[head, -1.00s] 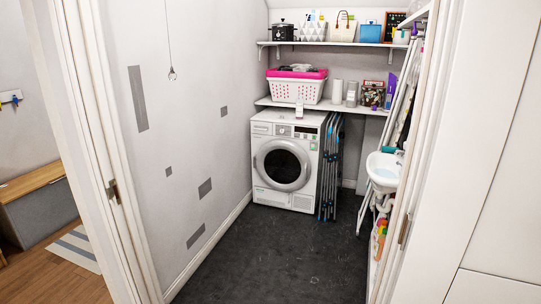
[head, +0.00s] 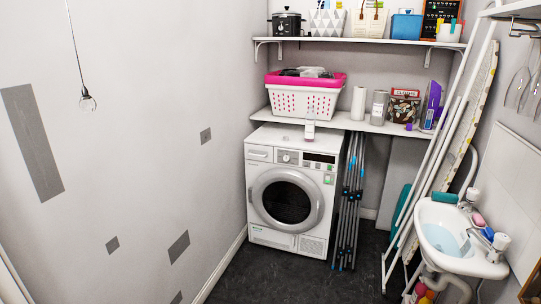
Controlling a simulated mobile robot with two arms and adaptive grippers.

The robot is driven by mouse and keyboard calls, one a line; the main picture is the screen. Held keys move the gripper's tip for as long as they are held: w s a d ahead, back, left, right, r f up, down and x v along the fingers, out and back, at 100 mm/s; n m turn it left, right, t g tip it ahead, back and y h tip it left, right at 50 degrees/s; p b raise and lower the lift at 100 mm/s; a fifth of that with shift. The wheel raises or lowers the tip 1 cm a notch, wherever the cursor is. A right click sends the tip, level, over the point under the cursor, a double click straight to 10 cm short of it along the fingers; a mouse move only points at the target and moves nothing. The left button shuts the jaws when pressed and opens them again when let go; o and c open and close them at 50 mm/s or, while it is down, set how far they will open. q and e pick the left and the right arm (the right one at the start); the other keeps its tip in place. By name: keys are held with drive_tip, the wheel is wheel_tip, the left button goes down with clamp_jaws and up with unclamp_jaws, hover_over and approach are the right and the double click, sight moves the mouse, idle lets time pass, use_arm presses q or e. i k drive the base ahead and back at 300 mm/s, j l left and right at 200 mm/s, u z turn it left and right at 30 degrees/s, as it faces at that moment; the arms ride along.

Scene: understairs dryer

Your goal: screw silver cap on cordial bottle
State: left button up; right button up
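A small pale bottle (head: 310,126) stands upright on top of the white dryer (head: 291,190), near its right side. It may be the cordial bottle; its label and neck are too small to read. A tiny pale spot (head: 286,138) lies on the dryer top to the left of the bottle. I cannot tell whether it is the silver cap. Neither of my grippers shows in the head view.
A shelf (head: 345,122) above the dryer holds a pink and white basket (head: 304,94), a paper roll (head: 358,103) and jars. A folded rack (head: 349,200) stands right of the dryer. A sink (head: 458,237) is at right. The dark floor (head: 275,273) before the dryer is clear.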

sight(310, 117)
drive_tip(key=i+z, duration=0.1)
drive_tip(key=i, duration=0.6)
drive_tip(key=i+j+z, duration=0.1)
drive_tip(key=i, duration=0.6)
drive_tip(key=i+j, duration=0.15)
drive_tip(key=i, duration=0.45)
drive_tip(key=i+j, duration=0.2)
drive_tip(key=i, duration=0.35)
drive_tip(key=i+j, duration=0.15)
drive_tip(key=i, duration=0.45)
drive_tip(key=i+j, duration=0.2)
drive_tip(key=i, duration=0.35)
drive_tip(key=u, duration=0.05)
